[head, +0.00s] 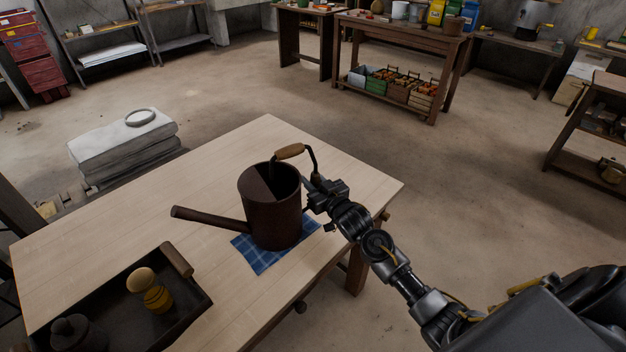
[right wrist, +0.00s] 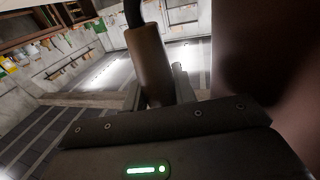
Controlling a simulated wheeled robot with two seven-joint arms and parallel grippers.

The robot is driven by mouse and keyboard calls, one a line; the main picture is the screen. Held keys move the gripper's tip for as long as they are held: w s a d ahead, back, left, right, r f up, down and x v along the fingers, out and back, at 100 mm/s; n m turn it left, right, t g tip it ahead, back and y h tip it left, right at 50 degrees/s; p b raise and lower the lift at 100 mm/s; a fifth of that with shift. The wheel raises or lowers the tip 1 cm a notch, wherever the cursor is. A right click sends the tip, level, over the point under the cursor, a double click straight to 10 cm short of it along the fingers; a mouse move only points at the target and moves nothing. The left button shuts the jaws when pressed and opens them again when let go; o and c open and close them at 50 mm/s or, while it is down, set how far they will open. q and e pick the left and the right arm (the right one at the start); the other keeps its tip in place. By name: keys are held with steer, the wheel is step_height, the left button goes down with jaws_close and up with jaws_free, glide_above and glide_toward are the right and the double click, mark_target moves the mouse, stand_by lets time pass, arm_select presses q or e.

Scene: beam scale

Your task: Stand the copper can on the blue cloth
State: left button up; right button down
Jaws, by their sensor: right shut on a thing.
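The copper can (head: 268,212), dark brown with a long spout pointing left and a wood-gripped top handle (head: 290,151), is upright over the blue checked cloth (head: 258,262). The cloth shows at its left, front and right. I cannot tell whether the base touches it or hangs slightly above. My right gripper (head: 316,192) is at the can's right side, shut on its handle. In the right wrist view a brown grip (right wrist: 150,62) sits between the fingers, and the can's dark wall (right wrist: 265,50) fills the right. My left gripper is not in view.
The cloth lies near the right front edge of a pale wooden table (head: 180,215). A dark tray (head: 205,305) at the front left holds a yellow turned piece (head: 157,298) and a dark lidded pot (head: 75,333). The tabletop behind the can is clear.

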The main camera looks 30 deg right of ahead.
steer(key=shift+f, duration=0.3)
steer(key=c, duration=1.1)
jaws_free()
steer(key=shift+o, duration=0.3)
steer(key=shift+s+f+b, duration=0.1)
steer(key=shift+f+b, duration=0.2)
steer(key=s+d+b, duration=0.1)
steer(key=s, duration=0.9)
steer(key=shift+s+d+r+b, duration=0.2)
steer(key=shift+s+b, duration=0.1)
steer(key=shift+f, duration=0.1)
